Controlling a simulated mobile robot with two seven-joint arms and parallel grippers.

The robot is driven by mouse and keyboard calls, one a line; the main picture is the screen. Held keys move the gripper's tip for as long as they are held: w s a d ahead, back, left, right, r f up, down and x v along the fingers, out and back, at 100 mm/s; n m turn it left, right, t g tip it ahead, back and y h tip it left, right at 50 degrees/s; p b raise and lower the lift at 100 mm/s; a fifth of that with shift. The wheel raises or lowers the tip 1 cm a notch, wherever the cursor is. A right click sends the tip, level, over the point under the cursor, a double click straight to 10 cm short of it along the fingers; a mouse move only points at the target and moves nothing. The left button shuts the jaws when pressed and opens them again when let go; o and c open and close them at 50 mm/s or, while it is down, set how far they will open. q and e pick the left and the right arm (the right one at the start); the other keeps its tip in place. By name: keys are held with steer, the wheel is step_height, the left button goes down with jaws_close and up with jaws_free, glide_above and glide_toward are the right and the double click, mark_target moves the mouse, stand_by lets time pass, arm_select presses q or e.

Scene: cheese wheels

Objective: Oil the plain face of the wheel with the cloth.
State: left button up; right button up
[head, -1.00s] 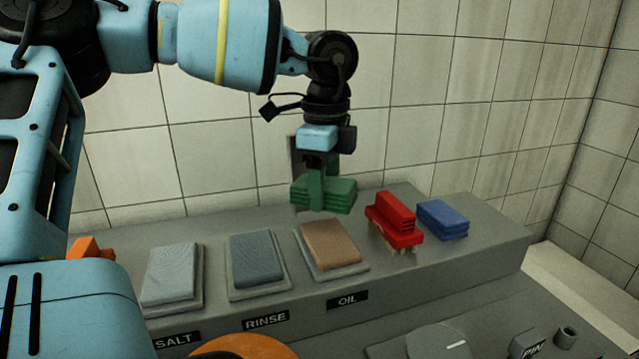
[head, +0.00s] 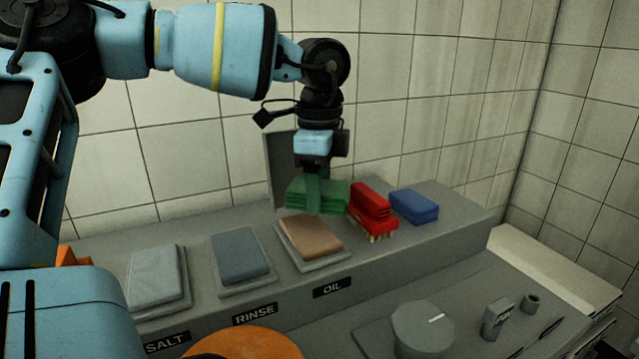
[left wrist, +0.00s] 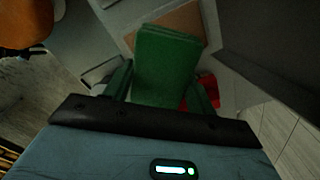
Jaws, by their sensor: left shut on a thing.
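My left gripper (head: 313,183) is shut on a folded green cloth (head: 330,196) and holds it just behind the brown oil pad (head: 313,236), beside the red brush. I cannot tell whether the cloth touches anything below. In the left wrist view the green cloth (left wrist: 167,65) sits between the fingers, with the brown pad (left wrist: 190,18) beyond it. An orange wheel (head: 250,345) shows only in part at the bottom edge of the head view. Which of its faces is plain, I cannot tell. My right gripper is not in view.
A grey ledge carries a pale salt pad (head: 155,275), a blue-grey rinse pad (head: 240,253), the red brush (head: 371,205) and a folded blue cloth (head: 414,205). A grey dial (head: 422,328) and a PIN block (head: 497,318) stand lower right. A tiled wall is behind.

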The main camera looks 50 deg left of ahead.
mark_target(318, 235)
arm_select(q)
step_height(318, 235, down, 4)
steer(key=shift+r+b, duration=0.2)
steer(key=shift+b, duration=0.55)
steer(key=shift+f, duration=0.55)
steer(key=shift+f+b, duration=0.2)
steer(key=shift+b, duration=0.1)
steer(key=shift+f+b, duration=0.35)
steer(key=shift+f, duration=0.1)
steer(key=shift+f, duration=0.1)
stand_by(1.0)
steer(key=shift+s+f+b, duration=0.1)
steer(key=shift+b, duration=0.2)
stand_by(0.6)
